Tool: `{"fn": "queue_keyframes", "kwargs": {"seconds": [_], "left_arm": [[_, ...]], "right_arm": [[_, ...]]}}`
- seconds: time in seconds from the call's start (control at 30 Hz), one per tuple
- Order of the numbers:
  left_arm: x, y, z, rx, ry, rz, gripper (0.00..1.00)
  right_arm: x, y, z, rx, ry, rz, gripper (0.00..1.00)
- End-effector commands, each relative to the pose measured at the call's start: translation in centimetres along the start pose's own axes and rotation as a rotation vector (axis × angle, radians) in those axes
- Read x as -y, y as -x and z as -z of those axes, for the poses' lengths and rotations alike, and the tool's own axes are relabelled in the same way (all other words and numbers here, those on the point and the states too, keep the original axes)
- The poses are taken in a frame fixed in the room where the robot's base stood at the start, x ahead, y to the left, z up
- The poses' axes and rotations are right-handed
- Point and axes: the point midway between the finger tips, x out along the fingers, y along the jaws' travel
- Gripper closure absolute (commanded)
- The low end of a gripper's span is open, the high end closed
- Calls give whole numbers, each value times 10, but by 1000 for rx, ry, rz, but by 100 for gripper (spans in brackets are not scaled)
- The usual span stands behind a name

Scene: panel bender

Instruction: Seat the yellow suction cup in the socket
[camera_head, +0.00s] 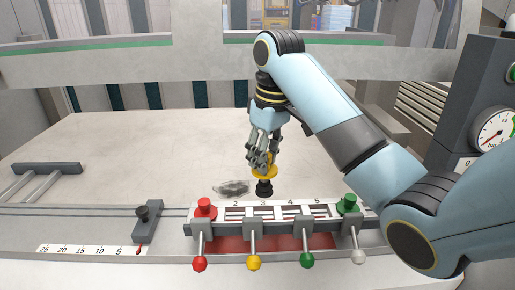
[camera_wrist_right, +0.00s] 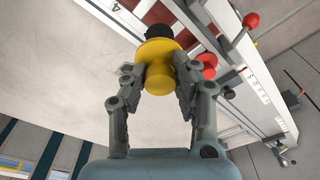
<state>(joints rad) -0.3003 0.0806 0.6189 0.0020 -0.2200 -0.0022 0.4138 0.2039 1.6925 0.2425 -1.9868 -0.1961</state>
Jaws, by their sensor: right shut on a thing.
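The yellow suction cup (camera_head: 264,172) has a yellow flanged body and a black lower end, and it is held roughly upright. My right gripper (camera_head: 262,158) is shut on its yellow body, just behind the numbered rail. In the right wrist view the yellow cup (camera_wrist_right: 158,52) sits between both fingers (camera_wrist_right: 161,78), with its black end pointing away. The slotted rail (camera_head: 320,207) carries a red cup (camera_head: 204,207) at its left end and a green cup (camera_head: 348,203) at its right end. I cannot make out which opening is the socket. My left gripper is not in view.
Levers with red (camera_head: 200,264), yellow (camera_head: 253,263), green (camera_head: 307,260) and white (camera_head: 358,257) balls stick out in front of the rail. A grey flat object (camera_head: 231,188) lies left of the gripper. A gauge cabinet (camera_head: 478,100) stands right.

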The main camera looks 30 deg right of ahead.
Motion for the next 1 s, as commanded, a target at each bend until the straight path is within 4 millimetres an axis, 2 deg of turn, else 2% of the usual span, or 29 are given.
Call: {"fn": "queue_keyframes", "kwargs": {"seconds": [1.0], "left_arm": [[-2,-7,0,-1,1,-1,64]], "right_arm": [[0,-89,-11,1,0,1,100]]}}
